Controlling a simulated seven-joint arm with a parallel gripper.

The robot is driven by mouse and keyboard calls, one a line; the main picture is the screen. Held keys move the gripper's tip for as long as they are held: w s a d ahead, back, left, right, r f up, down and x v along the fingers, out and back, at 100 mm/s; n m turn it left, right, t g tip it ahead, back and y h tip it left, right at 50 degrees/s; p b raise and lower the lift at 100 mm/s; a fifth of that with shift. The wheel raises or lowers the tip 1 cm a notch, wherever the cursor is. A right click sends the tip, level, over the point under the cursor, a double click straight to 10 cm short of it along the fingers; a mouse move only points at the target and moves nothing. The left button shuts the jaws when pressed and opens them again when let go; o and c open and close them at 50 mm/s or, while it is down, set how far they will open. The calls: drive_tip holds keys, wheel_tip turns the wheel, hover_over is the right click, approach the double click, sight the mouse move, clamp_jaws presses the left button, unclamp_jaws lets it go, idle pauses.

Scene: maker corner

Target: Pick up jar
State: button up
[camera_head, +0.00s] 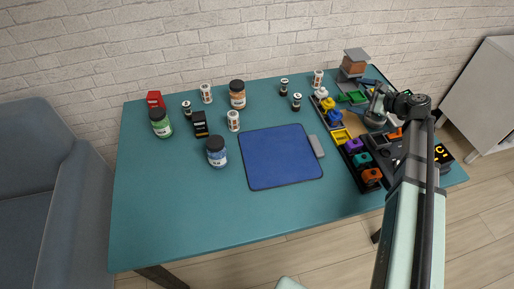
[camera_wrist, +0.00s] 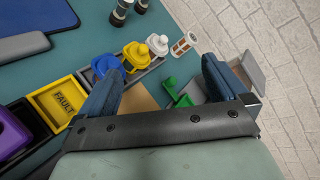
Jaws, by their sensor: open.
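Three dark-lidded jars stand upright on the teal table in the head view. A green-labelled jar (camera_head: 161,124) is at the left, a blue-labelled jar (camera_head: 216,152) is left of the blue mat, and an orange-labelled jar (camera_head: 237,95) is near the back. My gripper is over the right side of the table, far from all three jars. In the wrist view my gripper (camera_wrist: 161,68) shows both fingers apart with nothing held between them. None of these jars can be made out in the wrist view.
The blue mat (camera_head: 281,158) lies mid-table beside a grey block (camera_head: 316,146). A row of bins with coloured parts (camera_head: 354,146) stands right of it. Small cylinders (camera_head: 233,121), a black box (camera_head: 200,124) and a red box (camera_head: 155,99) stand among the jars. The front left table is clear.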

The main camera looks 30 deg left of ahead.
drive_tip(key=s+a+f+n+g+y, duration=0.15)
drive_tip(key=s+a+g, duration=0.55)
drive_tip(key=s+a, duration=0.9)
drive_tip(key=g, duration=0.9)
approach(211, 153)
drive_tip(key=a+r, duration=0.4)
drive_tip(key=r, duration=0.1)
drive_tip(key=shift+n+h, duration=0.35)
drive_tip(key=shift+h, duration=0.1)
wheel_tip(211, 153, down, 7)
drive_tip(key=shift+w+d+f, duration=0.1)
drive_tip(key=shift+w+d, duration=0.05)
drive_tip(key=shift+x, duration=3.8)
drive_tip(key=c, duration=1.3)
